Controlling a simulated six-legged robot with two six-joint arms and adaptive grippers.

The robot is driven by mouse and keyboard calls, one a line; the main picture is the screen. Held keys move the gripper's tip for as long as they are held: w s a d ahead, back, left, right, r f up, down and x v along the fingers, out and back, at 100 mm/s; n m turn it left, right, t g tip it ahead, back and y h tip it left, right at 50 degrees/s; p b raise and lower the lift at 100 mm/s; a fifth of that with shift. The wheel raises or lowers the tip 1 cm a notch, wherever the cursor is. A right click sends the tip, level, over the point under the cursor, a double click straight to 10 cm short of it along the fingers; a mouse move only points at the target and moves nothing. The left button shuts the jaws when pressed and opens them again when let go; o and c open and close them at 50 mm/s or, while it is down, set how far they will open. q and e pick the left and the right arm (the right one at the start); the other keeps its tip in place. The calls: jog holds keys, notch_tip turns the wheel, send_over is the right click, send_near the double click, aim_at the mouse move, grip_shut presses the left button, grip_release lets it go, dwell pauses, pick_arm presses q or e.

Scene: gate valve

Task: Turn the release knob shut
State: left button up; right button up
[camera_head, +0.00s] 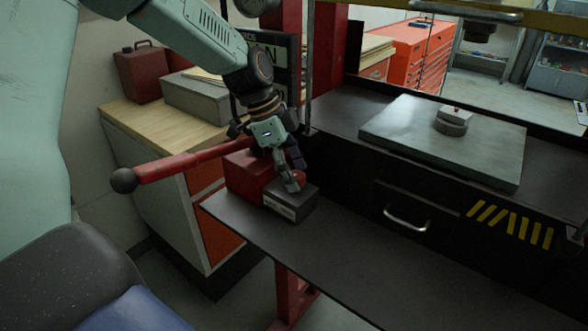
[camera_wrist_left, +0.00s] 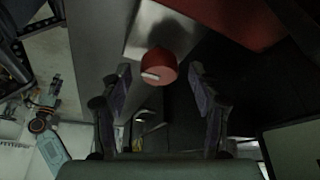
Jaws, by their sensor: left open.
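The release knob (camera_wrist_left: 158,66) is a round red knob with a white mark on its face, in the left wrist view. It sits on a grey metal block (camera_head: 290,204), next to a red pump body (camera_head: 246,177). My left gripper (camera_wrist_left: 159,85) is open, with one finger on each side of the knob and a gap on both sides. In the head view my left gripper (camera_head: 291,177) points down at the block, and its fingers hide most of the knob (camera_head: 300,176). My right gripper is not in view.
A red lever (camera_head: 195,162) with a black ball end sticks out left from the pump, close to my left gripper. The dark shelf (camera_head: 370,270) is bare to the right. A grey plate (camera_head: 400,145) with a small metal piece lies on the press bed.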

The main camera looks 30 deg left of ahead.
pick_arm(q)
jog(key=shift+a+r, duration=0.1)
jog(key=shift+r, duration=0.25)
jog(key=v, duration=1.1)
jog(key=shift+r, duration=0.1)
